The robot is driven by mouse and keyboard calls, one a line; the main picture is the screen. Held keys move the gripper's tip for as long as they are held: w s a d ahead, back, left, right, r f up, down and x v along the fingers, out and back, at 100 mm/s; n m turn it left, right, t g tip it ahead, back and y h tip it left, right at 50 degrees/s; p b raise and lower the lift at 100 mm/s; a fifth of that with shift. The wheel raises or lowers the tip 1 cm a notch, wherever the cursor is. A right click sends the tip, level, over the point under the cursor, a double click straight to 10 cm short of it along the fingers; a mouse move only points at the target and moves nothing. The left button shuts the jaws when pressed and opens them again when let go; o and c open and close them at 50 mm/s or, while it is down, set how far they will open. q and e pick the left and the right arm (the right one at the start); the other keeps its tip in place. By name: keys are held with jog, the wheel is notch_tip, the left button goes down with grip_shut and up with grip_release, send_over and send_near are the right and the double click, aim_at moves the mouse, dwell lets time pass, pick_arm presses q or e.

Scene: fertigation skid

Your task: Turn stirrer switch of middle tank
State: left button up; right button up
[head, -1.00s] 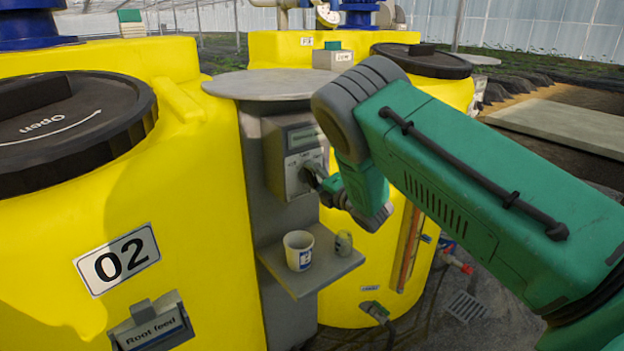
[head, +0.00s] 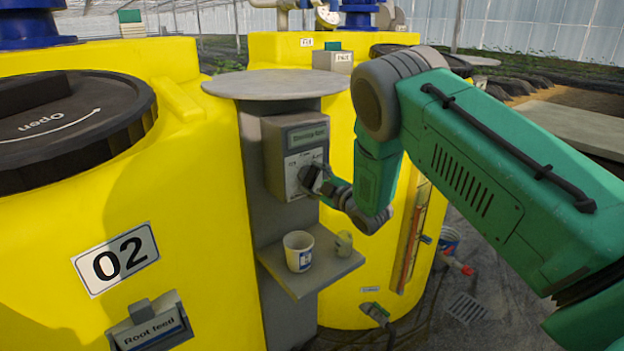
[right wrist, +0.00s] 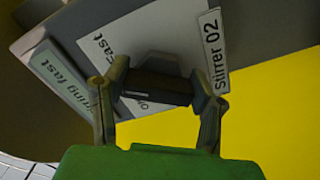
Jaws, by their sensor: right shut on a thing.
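The stirrer switch box (head: 287,150) is a grey box on a grey post between two yellow tanks. Its label reads Stirrer 02 (right wrist: 214,52) in the right wrist view. The switch knob (right wrist: 157,82) is dark and sits on the white dial plate (right wrist: 95,48), which carries the word "Fast". My right gripper (head: 312,179) is at the box front, with its two fingers closed on either side of the knob; the gripper also shows in the right wrist view (right wrist: 158,95). The tank marked 02 (head: 200,235) stands at the left. My left gripper is not in view.
A round grey top (head: 276,84) covers the post. Another yellow tank (head: 335,305) stands behind my right arm.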

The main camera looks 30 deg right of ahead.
jog(key=shift+d+f+m, duration=0.1)
jog(key=shift+f+m, duration=0.05)
jog(key=shift+m, duration=0.85)
jog(key=shift+s+f, duration=0.1)
jog(key=shift+f, duration=0.05)
jog(key=o, duration=1.1)
jog(key=shift+o, duration=0.3)
jog(key=shift+d, duration=0.1)
jog(key=s+d, duration=0.1)
jog(key=s, duration=1)
jog(key=shift+s, duration=0.35)
jog(key=shift+f, duration=0.1)
